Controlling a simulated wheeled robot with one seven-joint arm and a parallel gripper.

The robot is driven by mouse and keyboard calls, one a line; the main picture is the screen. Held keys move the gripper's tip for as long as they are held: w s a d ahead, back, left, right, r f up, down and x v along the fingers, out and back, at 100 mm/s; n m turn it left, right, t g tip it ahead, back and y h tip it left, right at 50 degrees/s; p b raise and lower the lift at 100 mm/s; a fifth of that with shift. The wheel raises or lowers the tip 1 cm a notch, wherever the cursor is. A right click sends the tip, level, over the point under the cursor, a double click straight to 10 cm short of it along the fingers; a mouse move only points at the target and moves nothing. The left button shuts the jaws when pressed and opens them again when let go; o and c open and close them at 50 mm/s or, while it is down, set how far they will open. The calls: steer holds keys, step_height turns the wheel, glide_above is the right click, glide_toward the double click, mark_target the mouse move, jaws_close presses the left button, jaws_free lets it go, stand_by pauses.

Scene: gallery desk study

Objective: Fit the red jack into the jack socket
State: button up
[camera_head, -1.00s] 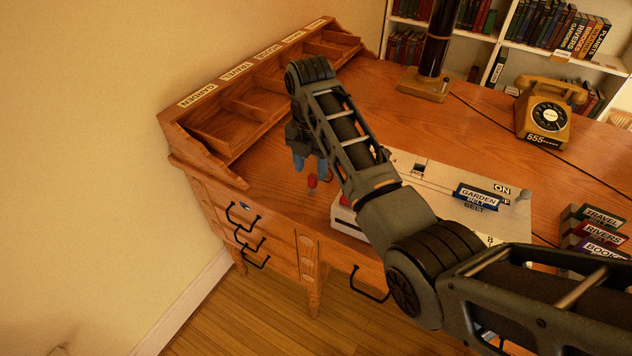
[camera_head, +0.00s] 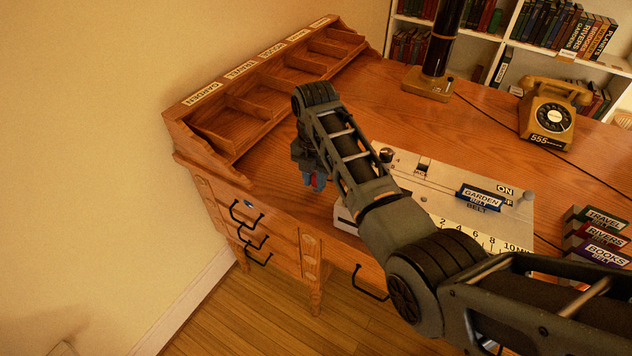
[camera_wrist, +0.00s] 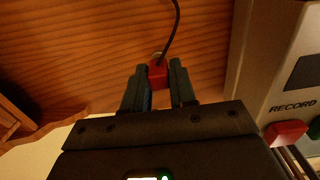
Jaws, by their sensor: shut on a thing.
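The red jack (camera_wrist: 158,75) is between the two fingers of my gripper (camera_wrist: 159,84) in the wrist view, with a black cable running up from it. My gripper is shut on it. In the head view, my gripper (camera_head: 313,182) is low over the desk, left of the white console, and only a little red of the jack shows between its bluish fingers. The jack socket appears to be the small dark square opening (camera_head: 424,168) on the console's top (camera_head: 405,178); its label is mostly hidden.
A dark knob (camera_head: 386,155) stands on the console's far left, and a garden belt block (camera_head: 481,197) lies on its right. The desk (camera_head: 275,180) has a compartment rack (camera_head: 240,105) at the left. A telephone (camera_head: 548,112) and a lamp base (camera_head: 430,84) stand farther back.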

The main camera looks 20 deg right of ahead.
jaws_close()
steer(key=shift+r, duration=0.1)
